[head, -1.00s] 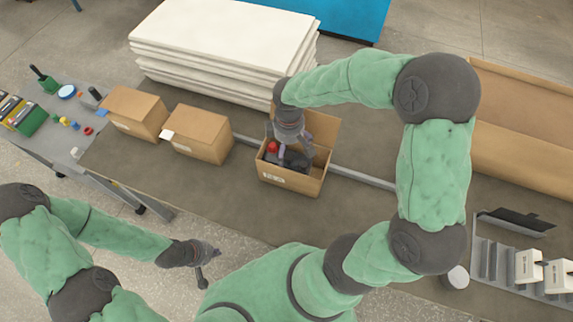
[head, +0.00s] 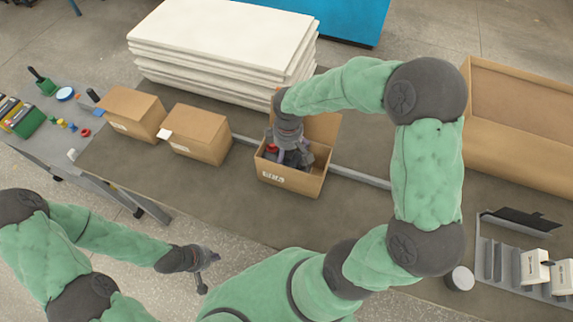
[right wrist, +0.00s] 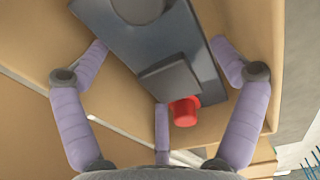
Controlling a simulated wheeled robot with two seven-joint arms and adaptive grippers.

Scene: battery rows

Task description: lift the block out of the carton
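The open carton (head: 290,182) stands on the bench in front of my column. Inside it lies the block (right wrist: 160,50), a dark grey body with a raised plate and a red round cap, seen closely in the right wrist view. My right gripper (head: 290,157) points down into the carton. Its purple fingers (right wrist: 160,85) are spread on both sides of the block, with a third finger near the red cap; contact is not visible. My left gripper (head: 208,256) hangs empty over the floor in front of the bench; its finger opening is too small to judge.
Two closed cartons (head: 200,134) (head: 133,113) stand left of the open one. A stack of white boards (head: 220,45) lies behind. A large open box (head: 515,120) and a rack with white boxes (head: 530,266) are at right.

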